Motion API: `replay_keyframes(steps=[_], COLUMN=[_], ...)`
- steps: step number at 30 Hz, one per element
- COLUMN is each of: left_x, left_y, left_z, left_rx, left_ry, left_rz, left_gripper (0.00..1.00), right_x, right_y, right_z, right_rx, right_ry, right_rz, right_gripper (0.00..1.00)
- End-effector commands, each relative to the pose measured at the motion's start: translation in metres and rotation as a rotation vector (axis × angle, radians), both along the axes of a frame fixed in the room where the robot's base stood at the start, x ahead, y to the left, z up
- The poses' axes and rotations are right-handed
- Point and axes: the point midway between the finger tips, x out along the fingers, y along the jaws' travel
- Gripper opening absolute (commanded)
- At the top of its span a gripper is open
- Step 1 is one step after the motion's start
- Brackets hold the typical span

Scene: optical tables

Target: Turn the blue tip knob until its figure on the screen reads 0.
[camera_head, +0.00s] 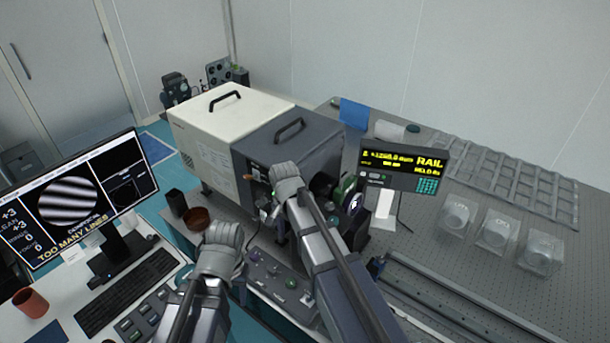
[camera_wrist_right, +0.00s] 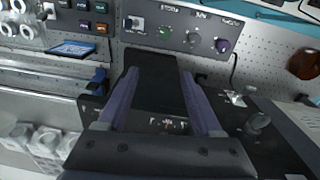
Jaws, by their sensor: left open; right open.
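The monitor (camera_head: 75,200) at the left shows striped fringes, the figures +3, +3, 0 and 0, and the words "TOO MANY LINES". Its labels are too small to read surely. A small blue part (camera_head: 375,267) sits by the rail, right of my right forearm; a blue part also shows left of the jaws in the right wrist view (camera_wrist_right: 97,82). I cannot tell whether it is the blue tip knob. My right gripper (camera_head: 287,180) is by the dark box's front; its open jaws (camera_wrist_right: 158,75) hold nothing visible. My left gripper (camera_head: 222,240) is open over the desk's edge.
A control panel (camera_head: 278,279) with green and purple knobs lies below my right arm. A white box (camera_head: 215,115) and a dark box (camera_head: 285,145) stand behind. A yellow-lettered RAIL display (camera_head: 403,165) and several clear-cased parts (camera_head: 495,232) are at the right. A keyboard (camera_head: 125,292) lies left.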

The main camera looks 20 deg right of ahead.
Motion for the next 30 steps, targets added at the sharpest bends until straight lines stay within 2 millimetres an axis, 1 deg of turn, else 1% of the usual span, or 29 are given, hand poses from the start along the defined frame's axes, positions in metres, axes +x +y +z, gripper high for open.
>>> replay_keyframes(steps=[1,3,7,9,12,15,20,26,30], left_x=[0.000,0.000,0.000,0.000,0.000,-0.001,0.000,0.000,0.000], left_y=[0.000,0.000,0.000,0.000,0.000,0.000,0.000,0.000,0.000], left_z=[0.037,0.058,0.090,0.102,0.114,0.119,0.120,0.115,0.106], left_rx=[-0.001,-0.001,-0.001,-0.001,-0.001,-0.001,-0.001,-0.001,-0.001], left_ry=[0.000,0.001,0.000,0.001,0.001,0.001,0.001,0.001,0.001], left_rz=[0.002,0.005,0.010,0.012,0.014,0.015,0.015,0.013,0.009], left_gripper=[0.50,0.50,0.50,0.50,0.50,0.50,0.50,0.50,0.50], right_x=[0.019,0.034,0.057,0.066,0.075,0.080,0.082,0.082,0.082], right_y=[-0.010,-0.021,-0.040,-0.048,-0.057,-0.062,-0.065,-0.065,-0.065], right_z=[0.037,0.058,0.090,0.102,0.113,0.119,0.120,0.115,0.106], right_rx=[0.004,0.010,0.018,0.022,0.026,0.028,0.030,0.029,0.029], right_ry=[-0.005,-0.011,-0.019,-0.023,-0.026,-0.028,-0.029,-0.029,-0.029], right_rz=[-0.094,-0.218,-0.417,-0.500,-0.589,-0.642,-0.670,-0.669,-0.668], right_gripper=[0.67,0.67,0.67,0.67,0.67,0.67,0.67,0.67,0.67])
